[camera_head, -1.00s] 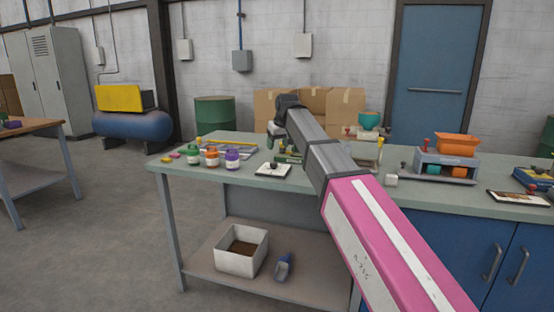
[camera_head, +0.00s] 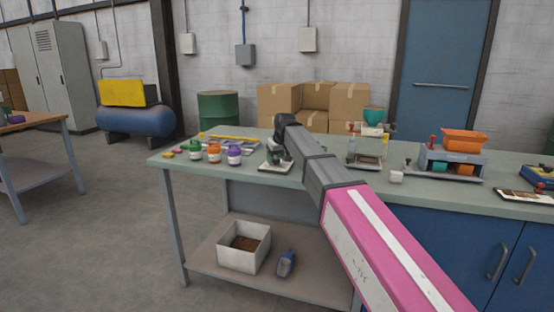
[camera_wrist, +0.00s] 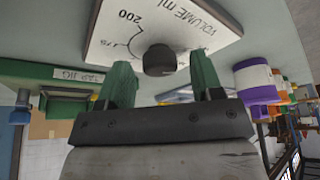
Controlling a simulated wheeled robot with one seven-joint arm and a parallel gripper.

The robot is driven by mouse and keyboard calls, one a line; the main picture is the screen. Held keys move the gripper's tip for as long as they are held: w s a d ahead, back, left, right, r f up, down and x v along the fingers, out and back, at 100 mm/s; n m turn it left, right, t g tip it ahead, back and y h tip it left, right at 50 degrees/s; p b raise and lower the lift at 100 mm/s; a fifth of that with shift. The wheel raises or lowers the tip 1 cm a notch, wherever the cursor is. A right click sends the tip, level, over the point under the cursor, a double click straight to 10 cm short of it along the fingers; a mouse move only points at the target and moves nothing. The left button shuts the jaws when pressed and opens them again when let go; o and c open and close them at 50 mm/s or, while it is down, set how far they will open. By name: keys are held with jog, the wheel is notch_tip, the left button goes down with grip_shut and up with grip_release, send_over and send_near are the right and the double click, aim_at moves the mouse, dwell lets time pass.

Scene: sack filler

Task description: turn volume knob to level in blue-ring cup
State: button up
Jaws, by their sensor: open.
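The volume knob (camera_wrist: 159,60) is a dark round knob on a white dial plate (camera_wrist: 190,22), marked "VOLUME ml" with a 200 mark. The plate lies on the bench in the head view (camera_head: 264,168). My gripper (camera_wrist: 163,77) is open, its two green fingers on either side of the knob's near side in the wrist view. I cannot tell whether they touch it. In the head view my gripper (camera_head: 277,157) is over the plate and hides the knob. I cannot make out a blue-ring cup in either view.
Jars with green (camera_head: 192,151), orange (camera_head: 214,152) and purple (camera_head: 234,154) bands stand left of the plate. A green fixture (camera_wrist: 60,80) is close to my gripper in the wrist view. A machine with an orange hopper (camera_head: 464,140) stands farther right.

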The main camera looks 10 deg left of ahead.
jog(key=shift+f, duration=0.15)
jog(key=shift+c, duration=0.2)
jog(key=c, duration=0.9)
jog(key=shift+o, duration=0.2)
jog(key=shift+a+m, duration=0.1)
jog(key=shift+m, duration=0.4)
jog(key=m+h, duration=0.1)
jog(key=m, duration=0.1)
jog(key=m+t, duration=0.1)
jog(key=m, duration=0.1)
jog(key=shift+a+h, duration=0.1)
jog(key=shift+h, duration=0.3)
jog(key=shift+m+h, duration=0.8)
jog(key=shift+m, duration=1.4)
